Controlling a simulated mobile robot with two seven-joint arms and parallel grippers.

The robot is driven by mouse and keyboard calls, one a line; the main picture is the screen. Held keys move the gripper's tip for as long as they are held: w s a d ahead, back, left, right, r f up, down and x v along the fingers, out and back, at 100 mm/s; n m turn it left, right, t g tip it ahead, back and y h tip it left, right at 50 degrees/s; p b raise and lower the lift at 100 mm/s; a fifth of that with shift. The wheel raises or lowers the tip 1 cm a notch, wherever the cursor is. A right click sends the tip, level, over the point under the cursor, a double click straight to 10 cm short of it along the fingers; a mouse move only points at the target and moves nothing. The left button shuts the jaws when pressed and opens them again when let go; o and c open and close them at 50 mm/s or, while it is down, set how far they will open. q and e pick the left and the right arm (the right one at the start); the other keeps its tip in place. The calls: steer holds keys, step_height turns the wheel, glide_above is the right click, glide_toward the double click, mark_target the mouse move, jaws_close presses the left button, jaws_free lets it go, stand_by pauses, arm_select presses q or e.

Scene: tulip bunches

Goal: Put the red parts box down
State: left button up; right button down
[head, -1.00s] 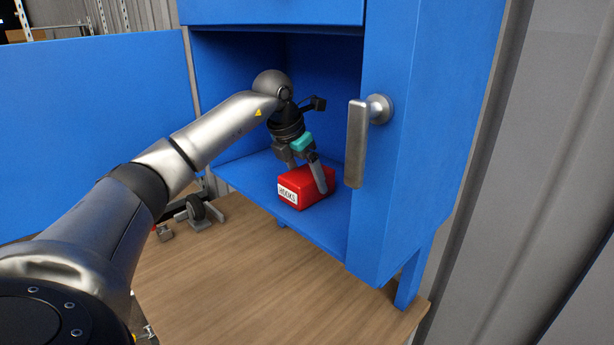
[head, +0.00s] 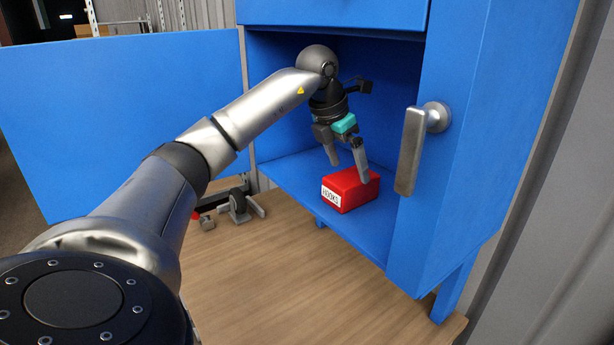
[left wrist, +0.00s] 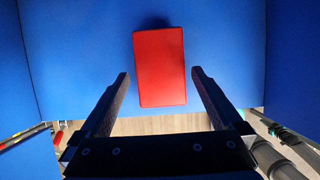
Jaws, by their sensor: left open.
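The red parts box (head: 350,190) rests on the floor of the blue cabinet (head: 295,172), near its front edge. A white label reading "HOOKS" is on its front end. In the left wrist view the red box (left wrist: 160,68) lies beyond and between the fingertips, with gaps on both sides. My left gripper (head: 347,168) is open just above the box and apart from it. Its fingers also show in the left wrist view (left wrist: 160,74). My right gripper is not in view.
The open blue door (head: 120,115) stands at the left. A blue panel with a grey handle (head: 411,150) is close to the right of my left arm. A wooden surface (head: 270,265) lies below the cabinet.

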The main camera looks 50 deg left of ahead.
arm_select(q)
steer(key=s+a+b, duration=0.1)
steer(key=s+b, duration=0.4)
steer(key=s, duration=0.7)
steer(key=shift+r, duration=0.25)
steer(key=shift+s, duration=0.15)
